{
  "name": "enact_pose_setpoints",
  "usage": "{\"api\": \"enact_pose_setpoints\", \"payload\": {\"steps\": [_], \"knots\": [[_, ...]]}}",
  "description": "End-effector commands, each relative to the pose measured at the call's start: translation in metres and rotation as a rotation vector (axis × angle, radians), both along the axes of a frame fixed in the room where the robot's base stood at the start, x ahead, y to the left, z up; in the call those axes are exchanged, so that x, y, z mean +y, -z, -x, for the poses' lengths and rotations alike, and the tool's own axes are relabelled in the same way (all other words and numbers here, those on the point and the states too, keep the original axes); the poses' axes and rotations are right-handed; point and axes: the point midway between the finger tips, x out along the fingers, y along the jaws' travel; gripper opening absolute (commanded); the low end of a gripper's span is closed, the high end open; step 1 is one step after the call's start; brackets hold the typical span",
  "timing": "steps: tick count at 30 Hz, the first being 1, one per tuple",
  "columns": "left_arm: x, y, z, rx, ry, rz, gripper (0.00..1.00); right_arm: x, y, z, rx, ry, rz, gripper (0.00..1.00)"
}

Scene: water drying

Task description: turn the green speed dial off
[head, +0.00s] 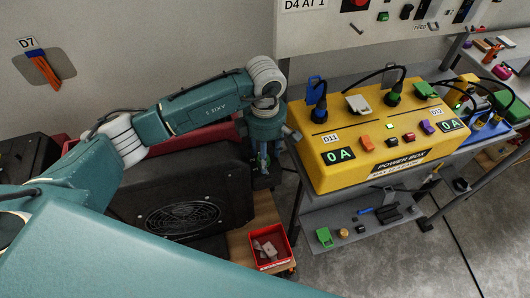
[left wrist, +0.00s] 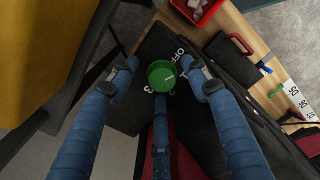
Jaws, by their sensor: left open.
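The green speed dial (left wrist: 161,74) shows in the left wrist view as a round knob on a black panel. White "OFF" lettering and a "3" are printed beside it; part of the scale is covered by my fingers. My left gripper (left wrist: 160,68) is open, with a blue finger on each side of the dial; I cannot tell whether they touch it. In the head view my left gripper (head: 264,165) points down at the right end of the black blower (head: 125,205), and the dial is mostly hidden there. My right gripper is not in view.
A yellow power box (head: 340,175) stands on a grey shelf to the right of my left gripper. A red bin (head: 258,262) with pale pieces sits on a wooden surface below. A black case with a red handle (left wrist: 232,58) lies beside the blower in the wrist view.

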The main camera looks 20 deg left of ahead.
Motion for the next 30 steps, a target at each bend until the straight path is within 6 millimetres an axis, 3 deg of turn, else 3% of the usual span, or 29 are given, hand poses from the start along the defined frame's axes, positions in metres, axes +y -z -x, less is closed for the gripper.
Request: {"api": "enact_pose_setpoints", "payload": {"steps": [9,16,25,30], "knots": [[0.000,0.004,0.000,0.001,0.000,-0.001,0.48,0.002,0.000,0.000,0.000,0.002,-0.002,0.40],[0.000,0.004,0.000,0.001,0.000,0.001,0.04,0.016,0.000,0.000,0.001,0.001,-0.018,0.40],[-0.001,0.005,0.000,-0.001,-0.023,0.003,0.03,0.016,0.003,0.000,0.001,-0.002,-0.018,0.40],[-0.002,0.007,-0.001,-0.002,-0.174,0.004,0.03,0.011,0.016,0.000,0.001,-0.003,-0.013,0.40]]}}
